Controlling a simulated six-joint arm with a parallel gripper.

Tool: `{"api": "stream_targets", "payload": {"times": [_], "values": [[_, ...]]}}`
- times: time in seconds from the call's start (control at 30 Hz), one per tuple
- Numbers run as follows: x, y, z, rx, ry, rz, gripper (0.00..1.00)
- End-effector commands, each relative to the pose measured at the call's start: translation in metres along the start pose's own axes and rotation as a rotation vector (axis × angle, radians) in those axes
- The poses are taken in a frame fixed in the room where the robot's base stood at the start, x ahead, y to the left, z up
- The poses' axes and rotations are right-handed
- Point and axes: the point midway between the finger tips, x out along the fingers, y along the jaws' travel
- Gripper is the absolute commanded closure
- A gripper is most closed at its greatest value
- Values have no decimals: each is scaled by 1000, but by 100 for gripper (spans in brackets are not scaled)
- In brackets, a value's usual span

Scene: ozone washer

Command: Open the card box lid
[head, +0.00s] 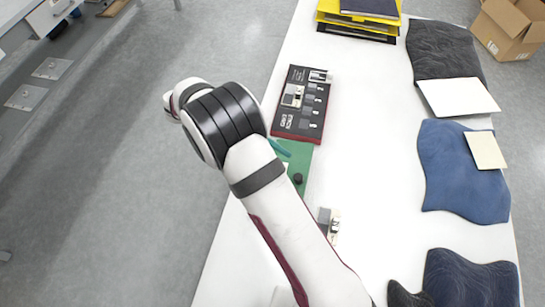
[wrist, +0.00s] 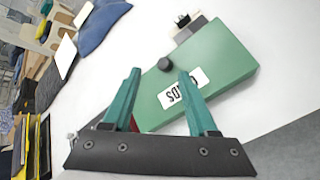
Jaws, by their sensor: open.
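The card box is a flat green box with a white label (wrist: 183,92) and a round black knob (wrist: 165,64) on its green lid (wrist: 222,60). The lid looks closed. In the head view, the green box (head: 298,158) is partly hidden behind my arm, with its knob (head: 297,179) showing. My gripper (wrist: 160,72) is open and empty, its two teal fingers apart. In the wrist view the fingertips appear on either side of the knob, but I cannot tell how far above it they are. In the head view only a bit of teal finger (head: 280,148) shows.
A dark panel with a red edge (head: 302,100) lies just beyond the box. Yellow trays (head: 358,22) stand at the far end. Dark and blue cloths (head: 462,180) with pale boards line the right side. A small grey-white item (head: 329,220) is near the box. The table's middle is clear.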

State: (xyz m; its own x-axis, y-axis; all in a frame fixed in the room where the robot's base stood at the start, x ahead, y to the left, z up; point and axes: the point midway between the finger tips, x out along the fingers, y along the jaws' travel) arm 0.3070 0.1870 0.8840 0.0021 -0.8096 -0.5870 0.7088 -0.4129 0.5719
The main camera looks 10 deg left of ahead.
Motion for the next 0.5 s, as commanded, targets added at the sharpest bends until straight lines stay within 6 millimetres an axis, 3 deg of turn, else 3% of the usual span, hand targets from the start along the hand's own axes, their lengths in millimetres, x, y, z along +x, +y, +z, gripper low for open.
{"api": "stream_targets", "payload": {"times": [0.17, 0.4, 0.5], "values": [[-14, 0, -1, 1, 3, 2, 41], [-84, 0, -2, 2, 6, 3, 41], [-102, 2, 0, 0, -3, 9, 41]]}}
